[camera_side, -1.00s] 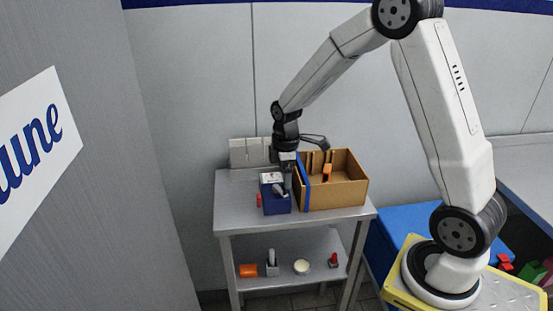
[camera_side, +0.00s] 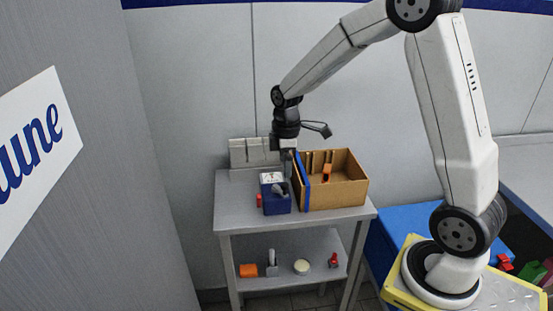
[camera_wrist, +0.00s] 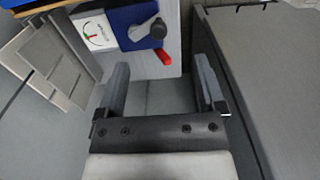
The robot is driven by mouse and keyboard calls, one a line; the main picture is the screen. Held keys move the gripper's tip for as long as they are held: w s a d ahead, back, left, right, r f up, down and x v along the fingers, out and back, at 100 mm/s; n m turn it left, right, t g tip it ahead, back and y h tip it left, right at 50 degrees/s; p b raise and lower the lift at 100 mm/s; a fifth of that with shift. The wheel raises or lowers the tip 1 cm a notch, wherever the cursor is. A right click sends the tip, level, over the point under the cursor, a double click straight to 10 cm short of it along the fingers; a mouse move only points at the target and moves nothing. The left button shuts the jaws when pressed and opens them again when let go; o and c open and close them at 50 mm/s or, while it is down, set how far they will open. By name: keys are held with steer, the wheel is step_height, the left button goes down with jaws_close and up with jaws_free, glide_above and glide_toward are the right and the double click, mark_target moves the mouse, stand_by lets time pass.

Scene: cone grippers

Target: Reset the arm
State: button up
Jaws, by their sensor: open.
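My gripper (camera_side: 284,163) hangs from the arm above the back of the grey metal table (camera_side: 240,185), close to the left side of the cardboard box. In the wrist view its two fingers (camera_wrist: 160,88) stand wide apart with nothing between them. A small blue box (camera_side: 277,204) with a white dial top and a grey knob stands on the table, in front of and below my gripper. It also shows in the wrist view (camera_wrist: 128,18), with a red part at its side, beyond the fingers.
The cardboard box (camera_side: 345,193) with a blue strip holds an orange item (camera_side: 327,173). Grey panels (camera_side: 252,152) stand at the table's back. The lower shelf (camera_side: 315,245) bears several small objects. A grey wall (camera_side: 100,120) stands at left; a blue surface (camera_side: 400,222) lies right.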

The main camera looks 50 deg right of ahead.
steer(key=s+a+f+m+t, duration=0.1)
steer(key=s+a+m+t, duration=0.1)
steer(key=s+a+m, duration=0.6)
steer(key=s+a, duration=0.1)
steer(key=s, duration=0.3)
steer(key=shift+s+a+f+m+t, duration=0.25)
steer(key=shift+a+f+m+t, duration=0.05)
steer(key=shift+a+m, duration=0.1)
steer(key=shift+c, duration=0.2)
stand_by(0.4)
